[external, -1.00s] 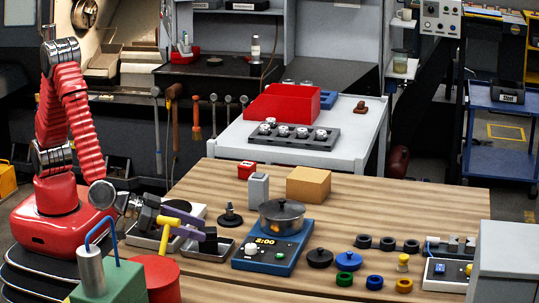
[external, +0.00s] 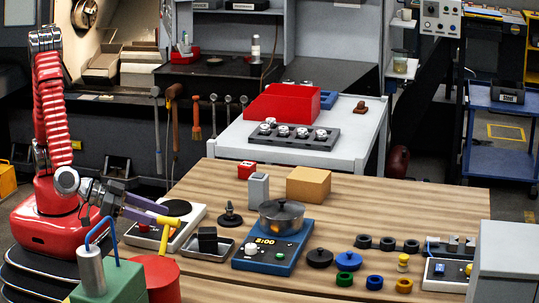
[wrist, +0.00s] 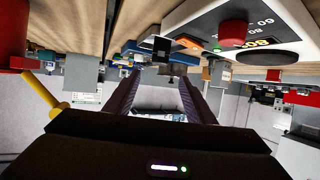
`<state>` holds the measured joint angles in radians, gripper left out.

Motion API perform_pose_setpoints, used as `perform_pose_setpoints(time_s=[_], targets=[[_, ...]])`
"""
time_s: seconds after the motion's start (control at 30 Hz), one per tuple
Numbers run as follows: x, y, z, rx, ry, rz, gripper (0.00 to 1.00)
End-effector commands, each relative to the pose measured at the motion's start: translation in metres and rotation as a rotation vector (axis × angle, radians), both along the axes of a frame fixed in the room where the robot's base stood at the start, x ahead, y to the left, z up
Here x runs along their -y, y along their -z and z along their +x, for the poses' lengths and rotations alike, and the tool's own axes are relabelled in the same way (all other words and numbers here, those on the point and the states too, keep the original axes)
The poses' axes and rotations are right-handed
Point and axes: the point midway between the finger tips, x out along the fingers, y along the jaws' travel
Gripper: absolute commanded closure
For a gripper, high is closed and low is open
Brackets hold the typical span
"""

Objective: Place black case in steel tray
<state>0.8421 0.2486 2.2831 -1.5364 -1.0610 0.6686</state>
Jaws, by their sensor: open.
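The black case (external: 207,239) stands upright in the small steel tray (external: 224,248), at its left part. In the wrist view the case (wrist: 161,46) shows small, beyond the fingers and apart from them. My gripper (external: 165,212) is open and empty, above and to the left of the tray. Its two purple fingers are spread with a clear gap in the wrist view (wrist: 161,88).
A blue hotplate (external: 266,262) with a pot (external: 281,217) is to the right. Red drum (external: 160,275) is in front.

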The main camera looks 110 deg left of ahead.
Motion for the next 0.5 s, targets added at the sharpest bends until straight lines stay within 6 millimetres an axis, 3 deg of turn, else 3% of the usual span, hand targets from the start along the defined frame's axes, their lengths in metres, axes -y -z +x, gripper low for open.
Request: perform_pose_setpoints(time_s=[0.37, 0.5], targets=[[0.000, -0.001, 0.002, 0.002, 0.005, -0.006, 0.50], [0.002, -0.011, 0.011, 0.009, 0.043, -0.058, 0.50]])
